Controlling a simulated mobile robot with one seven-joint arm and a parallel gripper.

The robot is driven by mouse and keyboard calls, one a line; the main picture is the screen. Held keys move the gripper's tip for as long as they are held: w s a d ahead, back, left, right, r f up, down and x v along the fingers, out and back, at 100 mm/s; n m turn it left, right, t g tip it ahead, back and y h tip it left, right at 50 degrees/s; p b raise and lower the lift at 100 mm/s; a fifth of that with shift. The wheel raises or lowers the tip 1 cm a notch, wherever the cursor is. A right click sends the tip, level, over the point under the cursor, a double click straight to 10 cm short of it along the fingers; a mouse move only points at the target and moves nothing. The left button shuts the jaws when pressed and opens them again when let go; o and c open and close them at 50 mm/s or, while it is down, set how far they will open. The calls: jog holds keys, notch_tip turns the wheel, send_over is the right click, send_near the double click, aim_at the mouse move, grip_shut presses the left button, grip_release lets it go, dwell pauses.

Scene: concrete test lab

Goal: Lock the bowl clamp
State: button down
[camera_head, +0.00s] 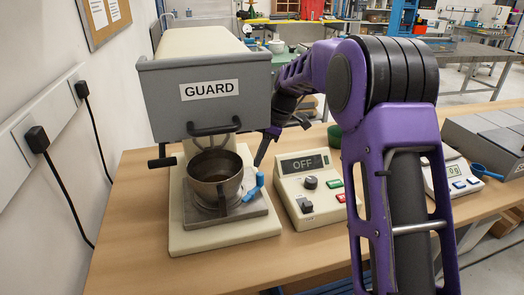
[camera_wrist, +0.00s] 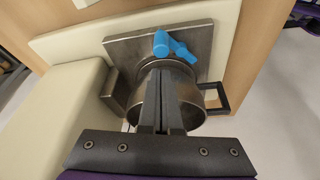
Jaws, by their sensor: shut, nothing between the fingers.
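The metal bowl (camera_head: 214,176) stands upright on the mixer's grey base plate (camera_head: 238,215) in the head view. The clamp's blue lever (camera_head: 255,187) is at the bowl's right, its knob pointing up. In the wrist view the blue lever (camera_wrist: 172,46) lies just beyond my fingertips, on the plate beside the bowl (camera_wrist: 195,113). My gripper (camera_wrist: 165,66) is shut and empty, reaching across the bowl in that view.
The grey guard (camera_head: 205,110) marked GUARD is raised above the bowl, with a black handle. A control box (camera_head: 312,185) reading OFF stands to the right, with a scale (camera_head: 450,178) beyond my arm. The wooden table (camera_head: 120,225) is clear at the front left.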

aim_at(260, 178)
jog(key=x, duration=0.5)
jog(key=shift+f, duration=0.1)
jog(key=shift+d+m+t+b, duration=0.3)
jog(key=shift+m+b, duration=0.3)
jog(key=shift+m, duration=0.2)
jog(key=m, duration=0.1)
jog(key=m+b, duration=0.1)
jog(key=shift+s+d+m+t, duration=0.3)
jog(key=shift+t, duration=0.1)
jog(key=m, duration=0.1)
jog(key=m+b, duration=0.1)
jog(key=m, duration=0.1)
jog(key=s+d+m+t+h, duration=0.1)
jog(key=shift+m+b, duration=0.3)
jog(key=shift+b, duration=0.05)
jog(key=shift+s+d, duration=0.25)
jog(key=shift+s, duration=0.1)
jog(key=shift+d, duration=0.15)
jog(key=shift+d+b, duration=0.4)
jog(key=shift+d, duration=0.25)
jog(key=shift+s+d, duration=0.1)
